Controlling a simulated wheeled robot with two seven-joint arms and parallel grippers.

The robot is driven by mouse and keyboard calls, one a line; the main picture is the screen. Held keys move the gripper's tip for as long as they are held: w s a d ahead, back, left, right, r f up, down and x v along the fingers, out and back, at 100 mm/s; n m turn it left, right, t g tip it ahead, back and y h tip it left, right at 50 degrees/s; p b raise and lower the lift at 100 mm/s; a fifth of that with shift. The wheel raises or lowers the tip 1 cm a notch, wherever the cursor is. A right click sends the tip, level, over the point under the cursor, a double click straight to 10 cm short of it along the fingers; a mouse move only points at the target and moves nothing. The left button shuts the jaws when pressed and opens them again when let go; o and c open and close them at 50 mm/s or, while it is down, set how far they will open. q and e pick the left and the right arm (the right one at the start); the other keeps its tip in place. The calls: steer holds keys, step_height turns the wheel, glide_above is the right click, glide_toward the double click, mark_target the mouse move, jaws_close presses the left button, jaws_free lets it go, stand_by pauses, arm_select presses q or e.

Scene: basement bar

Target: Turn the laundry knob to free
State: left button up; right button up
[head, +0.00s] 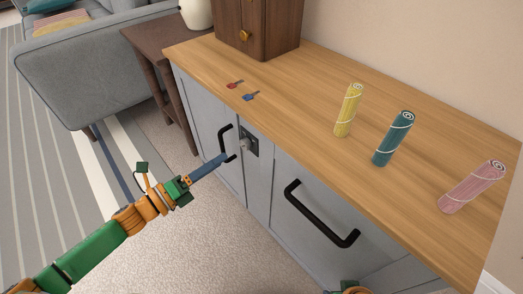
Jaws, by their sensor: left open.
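The knob (245,143) is a small light-grey piece on a dark square plate (252,136), set on the cabinet's grey front between two black handles. Its exact turn and any markings are too small to read. My left gripper (225,158) reaches in from the lower left with blue-grey fingers. It is open, with its tips just left of and slightly below the knob, close to the left black handle (223,137). I cannot tell whether the tips touch the handle. Only a small green and orange part of my right arm shows at the bottom edge; its gripper is out of view.
The cabinet's wooden top (300,110) holds a red key-like item (235,85), a blue one (251,97), yellow (348,110), teal (393,139) and pink (472,187) rolls, and a brown wooden box (258,25). A long black handle (320,215) juts out right of the knob.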

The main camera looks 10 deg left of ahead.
mark_target(243, 147)
arm_select(q)
steer(key=shift+m, duration=0.4)
steer(key=x, duration=0.4)
steer(key=b+x, duration=0.1)
steer(key=x, duration=0.2)
steer(key=shift+s+d+r, duration=0.1)
steer(key=shift+d+r, duration=0.2)
steer(key=shift+d, duration=0.05)
arm_select(e)
steer(key=v, duration=0.1)
steer(key=w+v, duration=0.1)
steer(key=v, duration=0.1)
steer(key=shift+s+r, duration=0.2)
steer(key=shift+r, duration=0.2)
arm_select(q)
jaws_close()
arm_select(e)
steer(key=shift+a, duration=0.1)
